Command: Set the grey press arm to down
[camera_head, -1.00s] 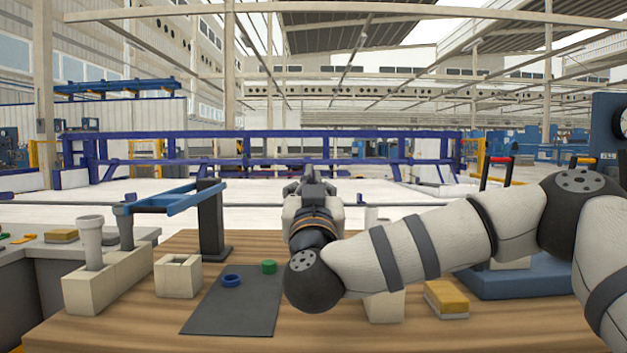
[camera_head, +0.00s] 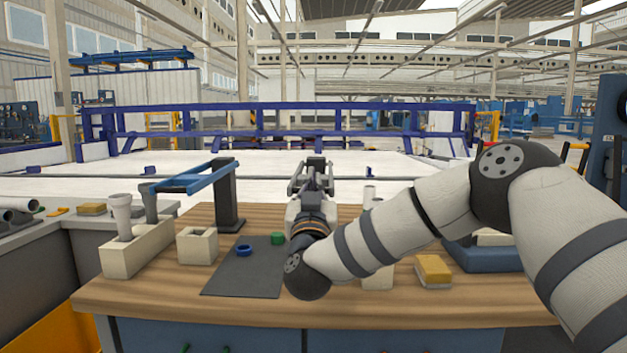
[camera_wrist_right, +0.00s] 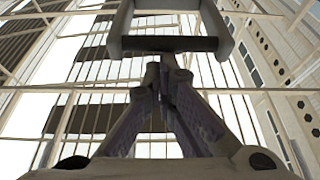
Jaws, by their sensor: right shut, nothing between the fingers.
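In the right wrist view a grey fork-like frame with a dark crossbar (camera_wrist_right: 170,44), seemingly the grey press arm (camera_wrist_right: 117,28), stands just ahead of my right fingertips. I cannot tell whether they touch it, or its full tilt. My left gripper is not in view.
A blue press arm (camera_head: 190,180) on a dark post (camera_head: 228,195) reaches left. Pale blocks (camera_head: 140,247), one holding pipes, stand at left. A green ring (camera_head: 277,238) and blue ring (camera_head: 244,250) lie on a dark mat (camera_head: 240,280). A yellow-topped sponge (camera_head: 433,268) lies right.

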